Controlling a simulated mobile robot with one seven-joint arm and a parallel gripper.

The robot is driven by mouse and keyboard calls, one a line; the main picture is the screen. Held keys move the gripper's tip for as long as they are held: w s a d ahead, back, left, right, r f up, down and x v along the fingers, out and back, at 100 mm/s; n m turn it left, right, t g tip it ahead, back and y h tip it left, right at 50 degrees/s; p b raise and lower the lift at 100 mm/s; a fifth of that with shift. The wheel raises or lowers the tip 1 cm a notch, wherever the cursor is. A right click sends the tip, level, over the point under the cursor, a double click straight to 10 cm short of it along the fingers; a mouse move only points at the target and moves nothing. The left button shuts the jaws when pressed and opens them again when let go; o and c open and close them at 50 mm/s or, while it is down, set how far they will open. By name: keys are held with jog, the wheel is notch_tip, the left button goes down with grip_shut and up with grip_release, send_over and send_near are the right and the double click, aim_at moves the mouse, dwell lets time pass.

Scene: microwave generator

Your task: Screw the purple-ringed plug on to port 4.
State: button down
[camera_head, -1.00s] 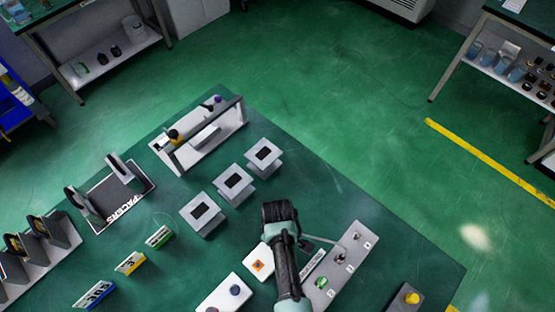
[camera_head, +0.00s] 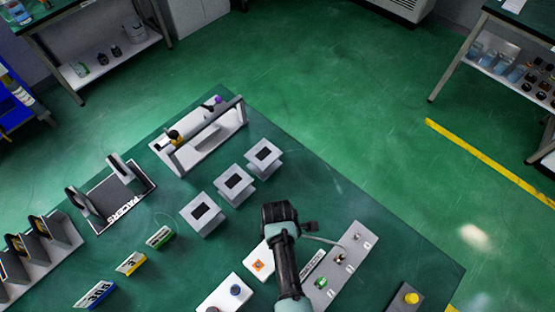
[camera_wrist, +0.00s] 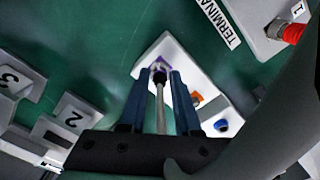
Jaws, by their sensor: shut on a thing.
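My gripper (camera_wrist: 160,76) has its two blue fingers on either side of the purple-ringed plug (camera_wrist: 160,90) and is shut on it. The plug's dark end lies over the purple-marked spot of a white holder plate (camera_wrist: 147,62); I cannot tell whether it is seated there or just above. In the head view my gripper (camera_head: 280,213) is seen from above and hides the plug. The grey terminal strip (camera_head: 347,260) with the ports is to its right, carrying a green part (camera_head: 320,282); its port numbers are too small to read. The wrist view shows port 1 with a red-ringed plug (camera_wrist: 291,33).
The holder also has orange (camera_wrist: 197,98) and blue (camera_wrist: 221,125) spots. Grey stands (camera_head: 233,184) are left of my gripper. A grey block with a yellow knob (camera_head: 411,298) is at the lower right.

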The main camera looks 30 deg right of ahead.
dwell(0.4)
jog(key=c, duration=0.6)
grip_release()
notch_tip(320, 180, up, 13)
dwell(0.5)
